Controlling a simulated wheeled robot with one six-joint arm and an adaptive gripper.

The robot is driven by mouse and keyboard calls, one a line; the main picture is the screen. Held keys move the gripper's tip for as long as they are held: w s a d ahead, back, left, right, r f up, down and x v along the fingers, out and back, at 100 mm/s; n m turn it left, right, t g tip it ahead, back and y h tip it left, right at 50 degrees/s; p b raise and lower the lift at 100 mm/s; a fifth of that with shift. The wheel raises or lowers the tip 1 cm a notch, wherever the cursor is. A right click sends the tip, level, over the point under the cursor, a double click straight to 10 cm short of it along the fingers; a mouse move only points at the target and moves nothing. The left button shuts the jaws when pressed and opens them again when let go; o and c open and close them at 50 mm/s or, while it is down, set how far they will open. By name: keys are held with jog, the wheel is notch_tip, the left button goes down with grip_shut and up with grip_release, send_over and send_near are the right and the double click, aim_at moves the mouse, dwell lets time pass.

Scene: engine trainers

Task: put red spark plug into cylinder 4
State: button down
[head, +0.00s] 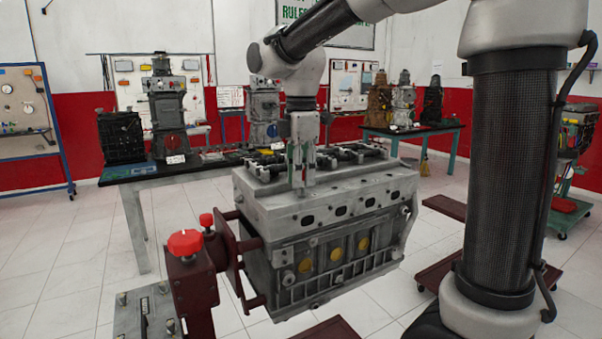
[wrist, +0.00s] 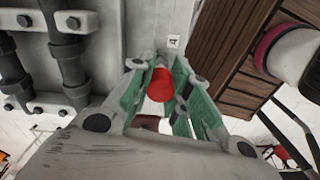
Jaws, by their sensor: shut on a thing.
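My gripper (head: 302,180) points down at the near upper edge of the engine (head: 335,205), in front of the valve gear on top. In the wrist view, my gripper (wrist: 160,92) is shut on the red spark plug (wrist: 161,86), whose round red end shows between the green finger pads. A small white label reading 4 (wrist: 174,41) is on the engine's grey surface just beyond the fingertips. The opening of cylinder 4 is not visible, and I cannot tell whether the plug's lower end touches the engine.
The engine hangs on a dark red stand with red knobs (head: 185,242). In the wrist view, dark rocker parts (wrist: 65,55) lie at left and a brown slatted piece (wrist: 245,60) at right. A table (head: 140,172) with other engines stands behind; tiled floor is clear at left.

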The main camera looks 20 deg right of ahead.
jog(key=c, duration=1.3)
grip_release()
jog(key=shift+o, duration=0.2)
jog(key=r+m, duration=0.1)
jog(key=r, duration=0.1)
jog(key=r+m, duration=0.2)
jog(key=r, duration=0.1)
jog(key=w+r+m, duration=0.1)
jog(key=r+m, duration=0.1)
jog(key=r, duration=0.1)
jog(key=shift+a+r+t, duration=0.15)
jog(key=shift+a+t, duration=0.05)
jog(key=shift+t, duration=0.1)
jog(key=s+f+m, duration=0.1)
jog(key=d+f+m, duration=0.1)
jog(key=shift+s+d+f+m, duration=0.2)
jog(key=shift+s+f+m, duration=0.05)
jog(key=shift+s+m, duration=0.1)
jog(key=s+d+f+m+t, duration=0.2)
jog(key=s+d+f+m, duration=0.2)
jog(key=s+d, duration=0.3)
jog(key=s+d+f+m+t, duration=0.1)
jog(key=s+d+f+m, duration=0.4)
jog(key=s, duration=0.7)
jog(key=shift+s+d+m+t, duration=0.15)
jog(key=shift+d+m+t, duration=0.25)
jog(key=shift+d+m, duration=0.4)
